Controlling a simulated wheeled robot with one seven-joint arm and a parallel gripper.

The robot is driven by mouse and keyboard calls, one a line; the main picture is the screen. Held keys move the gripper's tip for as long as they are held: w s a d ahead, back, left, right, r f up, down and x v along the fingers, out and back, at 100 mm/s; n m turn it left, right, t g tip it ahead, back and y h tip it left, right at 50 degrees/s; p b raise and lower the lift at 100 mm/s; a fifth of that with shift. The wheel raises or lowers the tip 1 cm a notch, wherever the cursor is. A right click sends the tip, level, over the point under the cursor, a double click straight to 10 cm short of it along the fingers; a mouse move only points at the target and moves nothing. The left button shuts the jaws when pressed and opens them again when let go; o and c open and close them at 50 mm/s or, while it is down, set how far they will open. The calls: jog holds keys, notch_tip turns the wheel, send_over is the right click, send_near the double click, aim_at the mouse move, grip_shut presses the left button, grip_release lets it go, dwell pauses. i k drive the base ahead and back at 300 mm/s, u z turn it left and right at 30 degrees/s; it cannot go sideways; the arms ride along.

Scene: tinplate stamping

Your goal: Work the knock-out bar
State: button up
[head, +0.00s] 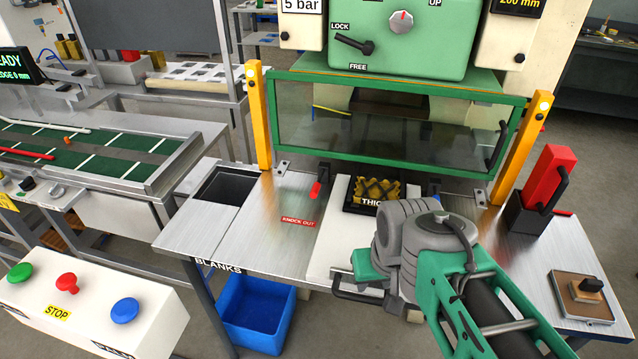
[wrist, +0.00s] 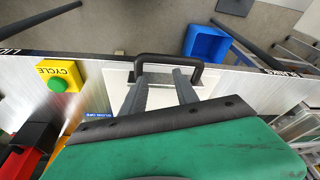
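The knock-out bar (head: 316,189) shows in the head view as a short red-handled lever on the metal press table, left of the white slide plate (head: 330,240). A red "KNOCK OUT" label (head: 299,222) lies on the table in front of it. My gripper is over the front of the white plate, to the right of and nearer than the bar. The bar is not identifiable in the wrist view.
The framed clear guard (head: 395,120) spans the press behind the bar between yellow posts. A dark blanks well (head: 228,186) is at left and a blue bin (head: 258,315) below. A red-and-black block (head: 543,180) stands at right. The metal around the label is clear.

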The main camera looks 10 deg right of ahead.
aim_at(314, 190)
jog(key=u, duration=2.15)
jog(key=i, duration=0.4)
jog(key=z, duration=0.1)
